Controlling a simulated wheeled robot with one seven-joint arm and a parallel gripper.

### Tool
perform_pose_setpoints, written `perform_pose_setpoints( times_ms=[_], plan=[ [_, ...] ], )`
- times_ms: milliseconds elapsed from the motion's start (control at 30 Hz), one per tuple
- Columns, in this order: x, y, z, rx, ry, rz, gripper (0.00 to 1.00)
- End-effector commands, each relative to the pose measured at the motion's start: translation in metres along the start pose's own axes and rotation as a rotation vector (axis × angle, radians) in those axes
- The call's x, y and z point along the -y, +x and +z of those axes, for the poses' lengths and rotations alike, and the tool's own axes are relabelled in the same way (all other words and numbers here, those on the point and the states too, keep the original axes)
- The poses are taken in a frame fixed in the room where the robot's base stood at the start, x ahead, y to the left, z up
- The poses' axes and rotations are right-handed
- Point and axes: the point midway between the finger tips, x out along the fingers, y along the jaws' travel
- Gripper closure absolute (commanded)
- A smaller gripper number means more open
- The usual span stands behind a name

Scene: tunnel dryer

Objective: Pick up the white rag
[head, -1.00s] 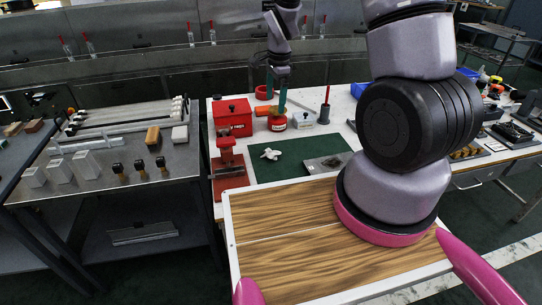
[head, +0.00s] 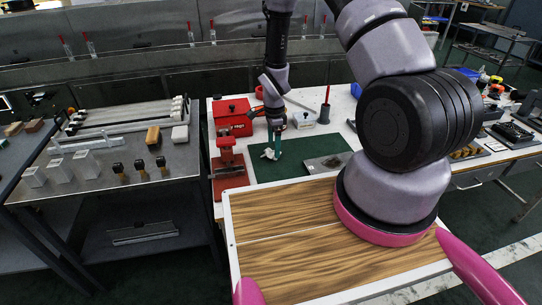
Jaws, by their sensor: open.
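The white rag (head: 267,154) is a small crumpled piece on the dark green mat (head: 300,169), near the mat's back left. My gripper (head: 274,143), with teal fingers, points down at the rag from above. One finger shows along the rag's right side. The other is mostly hidden, so I cannot tell whether the fingers touch the rag. The jaws are open, and the rag lies on the mat.
A red box (head: 233,117) and a red press-like tool (head: 228,160) stand left of the mat. A white box (head: 303,120) and a red-topped holder (head: 324,113) stand behind it. A flat grey plate (head: 328,162) lies on the mat's right.

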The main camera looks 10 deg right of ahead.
Motion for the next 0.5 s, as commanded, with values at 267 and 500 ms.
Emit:
perform_pose_setpoints(
  times_ms=[267,500],
  plan=[
    [-0.001,0.031,-0.001,0.0,0.001,0.0,0.0],
    [-0.001,0.031,-0.001,0.0,0.0,-0.001,0.08]
  ],
)
